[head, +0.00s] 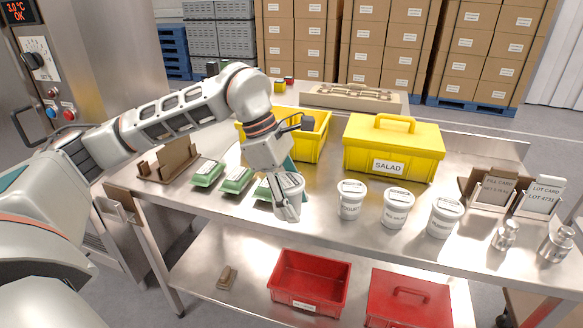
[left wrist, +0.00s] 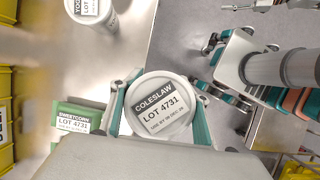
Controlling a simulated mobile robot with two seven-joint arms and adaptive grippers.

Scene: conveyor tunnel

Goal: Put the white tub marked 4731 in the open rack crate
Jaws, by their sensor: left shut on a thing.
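My left gripper (head: 286,200) is shut on a white tub (head: 290,182), near the front edge of the steel table. In the left wrist view the tub's lid (left wrist: 160,104) reads COLESLAW, LOT 4731, with teal finger pads on both sides. An open red crate (head: 308,306) sits on the lower shelf, below and right of the gripper. A red crate with a closed, handled lid (head: 408,300) is right of it. An open yellow crate (head: 321,140) stands on the table behind the gripper.
Three white tubs (head: 350,203) stand right of the gripper. Green packs (head: 237,181) lie to its left. A closed yellow SALAD crate (head: 420,160) is behind the tubs. Card holders, including a LOT 4731 card (head: 541,197), and metal pieces (head: 506,237) are at right.

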